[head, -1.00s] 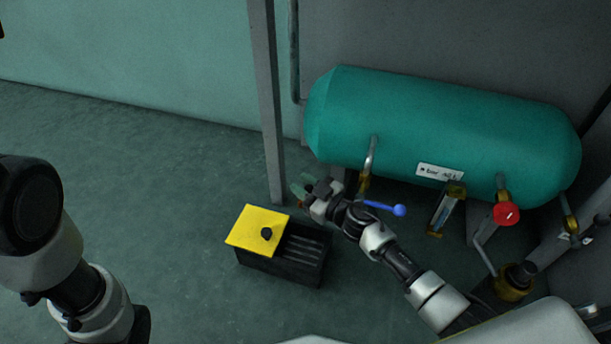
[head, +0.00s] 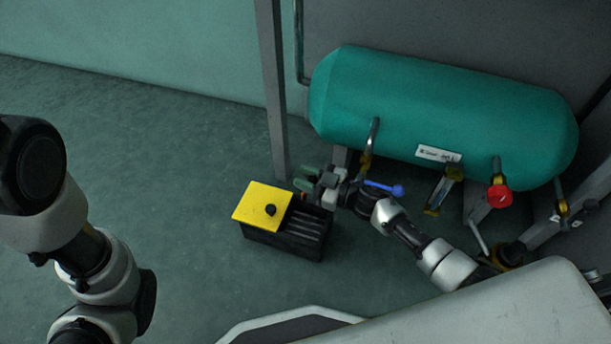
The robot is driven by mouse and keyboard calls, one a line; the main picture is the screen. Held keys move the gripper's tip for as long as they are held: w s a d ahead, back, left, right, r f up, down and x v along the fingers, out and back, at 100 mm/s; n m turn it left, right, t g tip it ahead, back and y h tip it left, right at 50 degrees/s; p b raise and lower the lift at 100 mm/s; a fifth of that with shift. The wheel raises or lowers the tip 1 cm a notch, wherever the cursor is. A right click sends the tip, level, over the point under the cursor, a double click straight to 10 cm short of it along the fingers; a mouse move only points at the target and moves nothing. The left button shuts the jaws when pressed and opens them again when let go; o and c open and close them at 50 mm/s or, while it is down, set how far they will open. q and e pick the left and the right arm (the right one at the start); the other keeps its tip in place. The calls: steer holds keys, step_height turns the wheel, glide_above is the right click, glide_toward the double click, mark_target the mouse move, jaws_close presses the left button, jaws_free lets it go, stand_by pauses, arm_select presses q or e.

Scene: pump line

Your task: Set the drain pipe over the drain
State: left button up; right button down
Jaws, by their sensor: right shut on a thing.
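A black slotted box (head: 285,243), which looks like the drain, sits on the floor with a yellow lid (head: 258,203) over its left part. The lid has a black knob. My right gripper (head: 306,181) is at the box's far right edge, pointing left, with greenish fingertips. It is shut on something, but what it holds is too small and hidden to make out. A curved metal pipe (head: 374,133) with a brass fitting comes down from the teal tank (head: 440,115); its lower end is hidden behind my right arm. My left arm shows at the left; its gripper is out of view.
A blue valve lever (head: 385,188) is close behind my right wrist. A grey post (head: 272,90) stands behind the box. The floor left of the box is clear.

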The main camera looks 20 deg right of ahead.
steer(key=c, duration=0.9)
jaws_free()
